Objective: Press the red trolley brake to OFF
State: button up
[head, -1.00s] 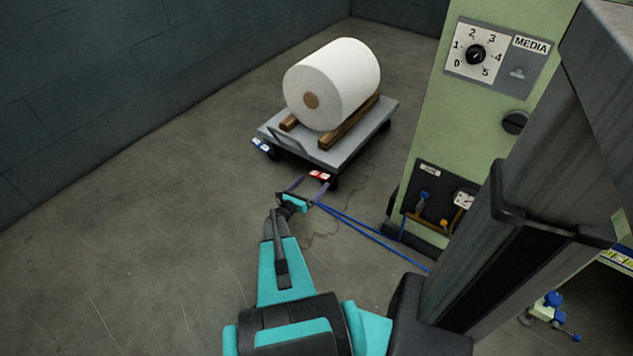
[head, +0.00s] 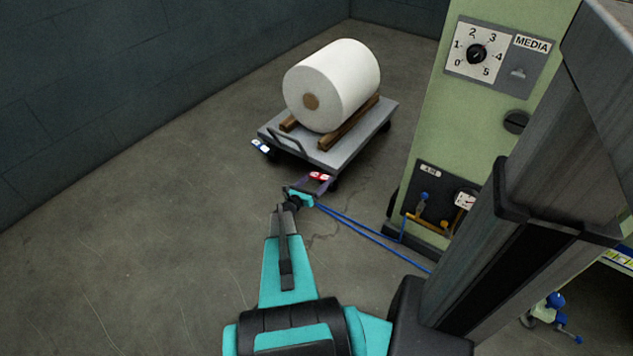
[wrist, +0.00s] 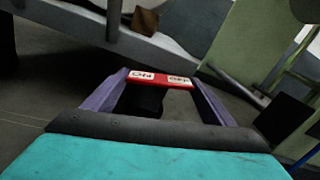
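The red trolley brake (head: 320,176) sits at the near right corner of the grey trolley (head: 345,150), low above the floor. In the wrist view, the red brake (wrist: 160,79) is a flat bar with two white labels, ON at left and OFF at right. My gripper (head: 309,186) is just in front of it, low down. In the wrist view, my gripper (wrist: 158,85) is open, its two purple fingers apart and empty. The fingertips lie at either end of the red bar in the picture. I cannot tell whether they touch it. A dark part shows below the bar.
A white roll (head: 332,84) rests on wooden chocks on the trolley. A blue brake (head: 260,146) is at the trolley's left corner. A green machine (head: 470,120) with a dial stands to the right. Blue hoses (head: 360,228) cross the floor. Floor at left is clear.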

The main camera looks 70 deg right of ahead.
dwell(0.3)
jog(key=shift+f+m+b, duration=0.1)
jog(key=shift+m+b, duration=0.2)
jog(key=shift+b, duration=0.1)
jog(key=m+b, duration=0.2)
jog(key=m, duration=0.1)
jog(key=shift+b, duration=0.3)
jog(key=shift+m+b, duration=0.7)
jog(key=shift+m, duration=0.2)
jog(key=shift+w, duration=0.1)
jog(key=o, duration=1)
jog(key=shift+o, duration=0.2)
